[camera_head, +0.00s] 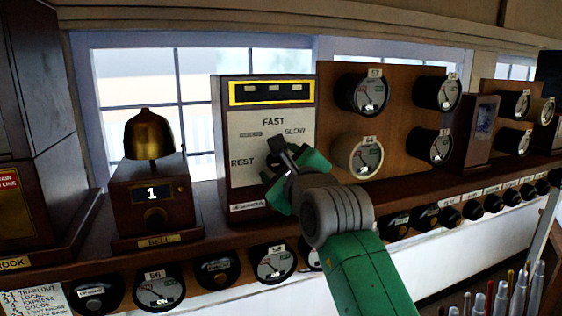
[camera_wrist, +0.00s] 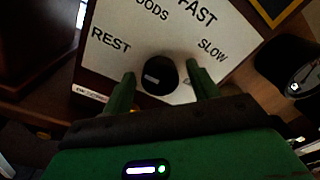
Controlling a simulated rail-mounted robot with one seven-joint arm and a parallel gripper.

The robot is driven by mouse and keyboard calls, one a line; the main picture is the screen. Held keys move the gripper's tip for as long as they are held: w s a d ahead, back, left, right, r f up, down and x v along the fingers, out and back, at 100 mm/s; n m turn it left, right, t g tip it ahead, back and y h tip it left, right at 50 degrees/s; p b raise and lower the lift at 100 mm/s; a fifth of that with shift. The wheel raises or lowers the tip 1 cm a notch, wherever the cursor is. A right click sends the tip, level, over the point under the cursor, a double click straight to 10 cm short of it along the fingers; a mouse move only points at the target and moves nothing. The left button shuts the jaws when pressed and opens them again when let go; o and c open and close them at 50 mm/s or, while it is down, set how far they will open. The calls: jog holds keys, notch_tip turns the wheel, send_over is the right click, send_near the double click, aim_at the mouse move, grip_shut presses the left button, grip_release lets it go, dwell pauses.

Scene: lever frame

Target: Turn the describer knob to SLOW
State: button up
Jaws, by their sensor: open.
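The describer (camera_head: 243,177) is a wooden box with a pale dial face and a yellow-framed strip on top. The head view reads FAST, SLOW and REST; the wrist view also shows a partly cut-off "OODS" label. The black describer knob (camera_wrist: 159,75) sits below the labels, with a short white mark on its left part; which label that points to is unclear. My green gripper (camera_wrist: 160,76) is open, one finger on each side of the knob, with small apparent gaps. In the head view my gripper (camera_head: 290,166) hides much of the knob.
A brass bell (camera_head: 149,135) on a wooden box reading 1 stands left of the describer. Several round dials, such as the cream one (camera_head: 357,156), are mounted at right. A row of instruments runs below the shelf. Lever tops (camera_head: 501,297) rise at bottom right.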

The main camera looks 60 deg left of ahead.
jog(key=c, duration=1)
